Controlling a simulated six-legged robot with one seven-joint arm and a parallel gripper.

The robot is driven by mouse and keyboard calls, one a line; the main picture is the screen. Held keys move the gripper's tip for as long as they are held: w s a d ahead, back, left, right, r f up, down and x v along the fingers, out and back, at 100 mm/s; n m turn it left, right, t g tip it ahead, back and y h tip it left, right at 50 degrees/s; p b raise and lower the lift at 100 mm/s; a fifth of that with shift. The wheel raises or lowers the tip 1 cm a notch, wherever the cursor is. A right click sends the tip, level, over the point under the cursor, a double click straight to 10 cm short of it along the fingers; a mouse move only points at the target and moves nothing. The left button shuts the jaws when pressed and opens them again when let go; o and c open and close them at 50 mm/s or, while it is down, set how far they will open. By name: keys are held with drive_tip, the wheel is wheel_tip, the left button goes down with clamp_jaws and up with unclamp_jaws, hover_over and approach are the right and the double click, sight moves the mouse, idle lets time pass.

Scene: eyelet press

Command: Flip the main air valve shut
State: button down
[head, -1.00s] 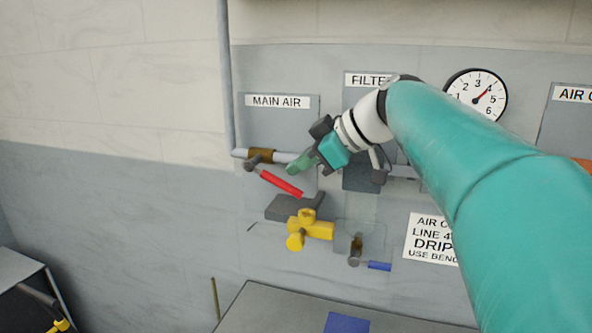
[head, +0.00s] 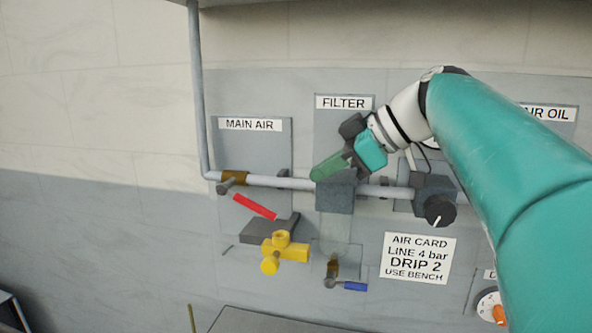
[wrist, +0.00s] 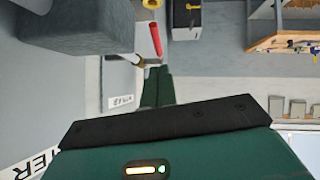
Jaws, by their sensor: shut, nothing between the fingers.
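The main air valve (head: 235,178) is a brass body on the grey pipe under the MAIN AIR label. Its red handle (head: 255,206) slants down to the right, below the pipe; it also shows in the wrist view (wrist: 156,38), above my fingertips. My gripper (head: 316,174) has green fingers, shut and empty, in front of the pipe near the top of the filter block. It is right of the red handle and apart from it. In the wrist view the closed fingers (wrist: 158,88) show just below the handle, and part of the valve is hidden.
The filter block (head: 335,196) is right beside my fingers. A yellow fitting (head: 285,249) on a dark bracket and a blue-handled drain valve (head: 350,286) sit below. A regulator with a black knob (head: 440,210) is to the right. The wall left of the valve is clear.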

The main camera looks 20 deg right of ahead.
drive_tip(key=s+a+f+m+h, duration=0.2)
drive_tip(key=s+f+m, duration=0.2)
drive_tip(key=f, duration=0.5)
drive_tip(key=s+a+f+m+g+h, duration=0.1)
drive_tip(key=s+a+f+m+h, duration=0.2)
drive_tip(key=s+f, duration=0.3)
drive_tip(key=s+a+f+m+h, duration=0.2)
drive_tip(key=s+f+m, duration=0.2)
drive_tip(key=f, duration=1)
drive_tip(key=shift+s+a+m+g+h, duration=0.15)
drive_tip(key=shift+s+m+g+h, duration=0.15)
drive_tip(key=shift+s+m+g, duration=0.1)
